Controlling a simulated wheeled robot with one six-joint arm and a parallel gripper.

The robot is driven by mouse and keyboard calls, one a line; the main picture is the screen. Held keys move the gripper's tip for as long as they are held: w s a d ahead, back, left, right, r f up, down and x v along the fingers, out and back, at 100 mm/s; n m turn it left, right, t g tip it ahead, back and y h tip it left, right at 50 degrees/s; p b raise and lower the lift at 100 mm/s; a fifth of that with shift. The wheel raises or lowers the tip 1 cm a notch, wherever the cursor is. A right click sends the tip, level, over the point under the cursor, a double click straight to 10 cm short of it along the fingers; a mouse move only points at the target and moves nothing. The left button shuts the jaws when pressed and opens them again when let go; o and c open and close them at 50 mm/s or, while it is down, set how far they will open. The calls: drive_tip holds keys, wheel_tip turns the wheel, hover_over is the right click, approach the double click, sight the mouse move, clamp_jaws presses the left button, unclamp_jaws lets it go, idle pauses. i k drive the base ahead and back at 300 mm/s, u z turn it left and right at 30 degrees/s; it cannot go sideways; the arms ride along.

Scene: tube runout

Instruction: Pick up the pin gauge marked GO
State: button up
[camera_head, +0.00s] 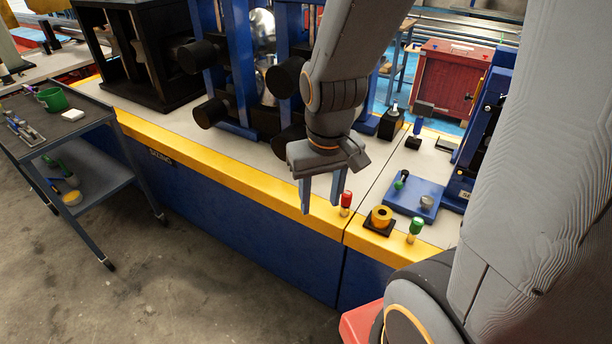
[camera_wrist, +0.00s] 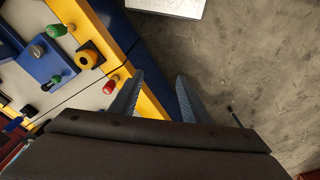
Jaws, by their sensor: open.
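Two small handled pieces that look like pin gauges stand near the bench's yellow front edge. One has a green top (camera_head: 415,227) and one a red top (camera_head: 346,200); no GO lettering is readable on either. The wrist view shows the green-topped gauge (camera_wrist: 57,30) at upper left and the red-topped gauge (camera_wrist: 110,87) beside the left finger. My gripper (camera_head: 320,207) is open and empty, pointing down by the bench's front edge. In the head view it is just left of the red-topped gauge and well left of the green-topped one. My fingers also show in the wrist view (camera_wrist: 158,84).
A yellow ring on a dark base (camera_head: 380,217) stands between the two gauges. A blue plate with small fittings (camera_head: 410,199) lies behind. Blue uprights with black rollers (camera_head: 240,75) stand behind at left. A grey cart (camera_head: 88,137) stands left over open floor (camera_head: 150,290).

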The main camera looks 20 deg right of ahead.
sight(417, 223)
drive_tip(key=z, duration=1.15)
drive_tip(key=k, duration=1.25)
drive_tip(key=u, duration=0.75)
drive_tip(key=i, duration=1.1)
drive_tip(key=z, duration=0.8)
